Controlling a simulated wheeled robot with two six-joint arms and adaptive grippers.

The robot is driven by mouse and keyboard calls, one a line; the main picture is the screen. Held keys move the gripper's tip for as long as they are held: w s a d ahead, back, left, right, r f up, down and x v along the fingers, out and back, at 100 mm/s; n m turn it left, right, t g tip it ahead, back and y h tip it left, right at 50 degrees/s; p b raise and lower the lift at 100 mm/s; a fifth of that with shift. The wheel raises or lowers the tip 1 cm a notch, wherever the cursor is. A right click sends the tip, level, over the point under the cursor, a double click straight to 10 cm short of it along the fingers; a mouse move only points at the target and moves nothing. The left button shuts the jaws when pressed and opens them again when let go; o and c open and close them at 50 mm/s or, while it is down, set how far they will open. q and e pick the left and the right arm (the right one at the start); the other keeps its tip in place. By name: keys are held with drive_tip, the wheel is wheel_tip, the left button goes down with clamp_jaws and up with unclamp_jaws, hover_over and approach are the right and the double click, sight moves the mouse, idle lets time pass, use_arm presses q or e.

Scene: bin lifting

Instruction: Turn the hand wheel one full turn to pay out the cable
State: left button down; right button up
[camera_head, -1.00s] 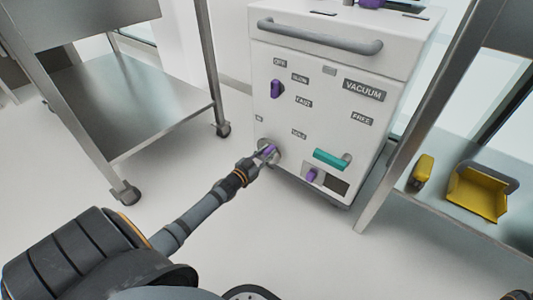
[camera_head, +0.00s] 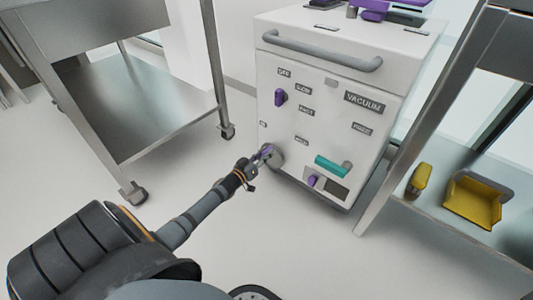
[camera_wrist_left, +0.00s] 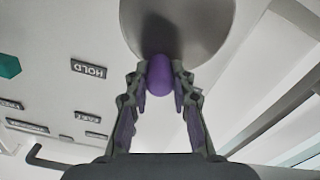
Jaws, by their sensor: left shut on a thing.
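The hand wheel is a grey disc (camera_head: 276,158) low on the left of the white cabinet's front. In the left wrist view the wheel (camera_wrist_left: 195,25) fills the top middle, with a purple knob (camera_wrist_left: 159,75) standing out from it. My left gripper (camera_head: 264,154) is at the wheel's left side. In the left wrist view my left gripper's fingers (camera_wrist_left: 160,80) are closed on both sides of the knob. The gripper covers part of the wheel in the head view. No cable can be made out. My right gripper is not in view.
The white cabinet (camera_head: 335,110) has a grey handle (camera_head: 320,50), a purple switch (camera_head: 280,97), a teal lever (camera_head: 331,166) and a lower purple knob (camera_head: 312,181). A metal cart (camera_head: 150,110) stands left. A metal shelf at right holds a yellow bin (camera_head: 475,200). The floor between is clear.

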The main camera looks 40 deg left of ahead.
use_arm(q)
drive_tip(key=shift+a, duration=0.1)
idle(0.4)
drive_tip(key=c, duration=1.1)
unclamp_jaws()
drive_tip(key=shift+c, duration=0.2)
drive_tip(key=s+a, duration=0.1)
drive_tip(key=s, duration=1.1)
